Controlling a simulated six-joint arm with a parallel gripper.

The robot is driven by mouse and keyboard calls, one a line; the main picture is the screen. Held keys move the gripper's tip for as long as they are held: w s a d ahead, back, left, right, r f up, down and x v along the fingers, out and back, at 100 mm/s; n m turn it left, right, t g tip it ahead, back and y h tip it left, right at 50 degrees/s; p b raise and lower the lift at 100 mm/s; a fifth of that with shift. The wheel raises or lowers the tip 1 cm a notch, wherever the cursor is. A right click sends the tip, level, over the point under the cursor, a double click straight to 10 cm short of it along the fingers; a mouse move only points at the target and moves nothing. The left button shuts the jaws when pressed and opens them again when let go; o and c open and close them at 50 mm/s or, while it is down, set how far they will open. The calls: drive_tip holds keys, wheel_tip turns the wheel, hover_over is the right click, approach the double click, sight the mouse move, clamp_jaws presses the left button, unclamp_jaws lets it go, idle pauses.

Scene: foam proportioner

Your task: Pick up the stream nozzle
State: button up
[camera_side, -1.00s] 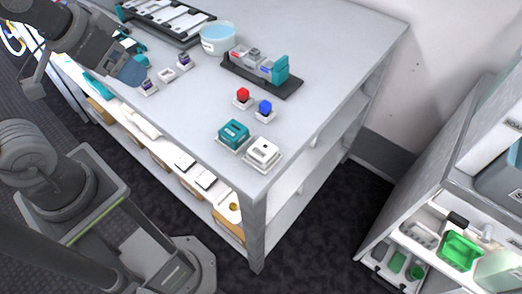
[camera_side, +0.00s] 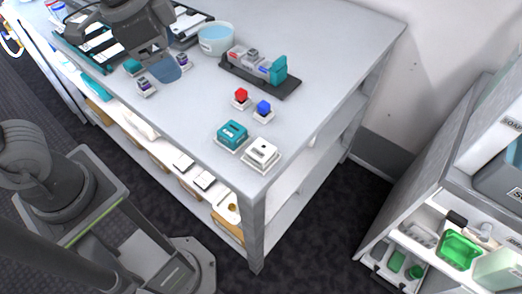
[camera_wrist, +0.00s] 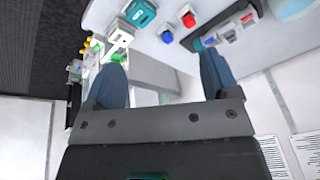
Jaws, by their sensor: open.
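My gripper (camera_side: 165,72) is over the left part of the grey table, among small pieces on white bases, and one blue finger shows in the side view. In the wrist view my gripper (camera_wrist: 166,75) has its two blue fingers spread wide with nothing between them. I cannot tell for sure which piece is the stream nozzle. A purple-topped piece (camera_side: 147,87) stands left of the fingers and another (camera_side: 183,62) right of them. A small piece between these two is hidden behind my gripper. A teal piece (camera_side: 133,67) shows just left of the gripper.
Red (camera_side: 241,97) and blue (camera_side: 264,107) knobs, a teal block (camera_side: 232,132) and a white block (camera_side: 262,151) stand near the front right. A dark-based assembly (camera_side: 283,86) and a water bowl (camera_side: 216,47) are behind. Free tabletop lies at the back right.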

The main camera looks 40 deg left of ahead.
drive_tip(key=w+d+f+m+g, duration=0.2)
drive_tip(key=w+d+m, duration=0.2)
drive_tip(key=d+m, duration=0.15)
drive_tip(key=m+g, duration=0.1)
drive_tip(key=m, duration=0.5)
approach(259, 148)
drive_tip(key=shift+y, duration=0.3)
drive_tip(key=f, duration=0.3)
drive_tip(key=w+f, duration=0.1)
drive_tip(key=shift+d+f, duration=0.25)
drive_tip(key=shift+f, duration=0.05)
drive_tip(key=shift+s+f, duration=0.15)
drive_tip(key=shift+f, duration=1.2)
drive_tip(key=shift+s+f, duration=0.15)
drive_tip(key=shift+f, duration=1.2)
drive_tip(key=c, duration=1)
drive_tip(key=shift+r, duration=0.15)
